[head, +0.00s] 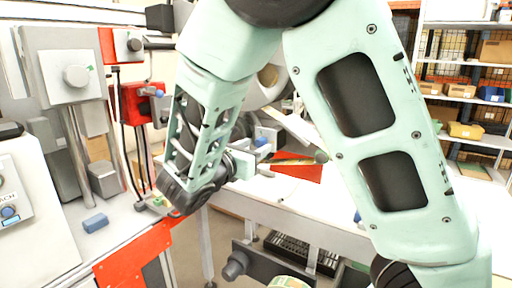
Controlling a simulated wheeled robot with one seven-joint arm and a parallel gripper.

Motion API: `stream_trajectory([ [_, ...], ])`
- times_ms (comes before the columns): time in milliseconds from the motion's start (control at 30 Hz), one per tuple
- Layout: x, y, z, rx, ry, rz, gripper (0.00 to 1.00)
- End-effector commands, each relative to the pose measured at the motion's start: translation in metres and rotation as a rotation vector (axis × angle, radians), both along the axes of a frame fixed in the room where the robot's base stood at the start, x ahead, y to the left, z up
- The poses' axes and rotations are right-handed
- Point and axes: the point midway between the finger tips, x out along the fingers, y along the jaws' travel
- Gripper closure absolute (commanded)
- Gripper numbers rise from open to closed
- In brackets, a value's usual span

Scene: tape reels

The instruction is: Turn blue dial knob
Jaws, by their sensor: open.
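My gripper (262,158) is at the middle of the picture, past the dark wrist, pointing right above the white table. It is open, and I see nothing held in it. It is well to the right of the left dial and not touching it. A small blue part (261,142) shows beside the fingers; I cannot tell what it belongs to.
A blue block (95,222) lies on the left machine's white top. A grey box with a round knob (76,76) stands behind. A red wedge-shaped piece (297,172) lies on the white table (330,205). Shelves with boxes (465,130) stand at the right. My arm hides much of the centre.

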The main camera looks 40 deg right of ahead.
Motion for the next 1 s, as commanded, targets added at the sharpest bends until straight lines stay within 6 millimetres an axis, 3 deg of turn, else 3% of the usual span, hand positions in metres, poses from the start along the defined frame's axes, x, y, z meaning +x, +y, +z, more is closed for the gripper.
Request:
stream_trajectory([
  [167,0.0044,-0.0132,-0.0001,0.000,0.000,-0.001,0.56],
  [467,0.0051,-0.0150,0.0000,0.001,0.000,0.000,0.56],
  [633,0.0051,-0.0150,0.0000,0.001,0.000,0.000,0.98],
  [1000,0.0050,-0.0149,-0.0003,0.013,-0.033,-0.001,1.00],
])
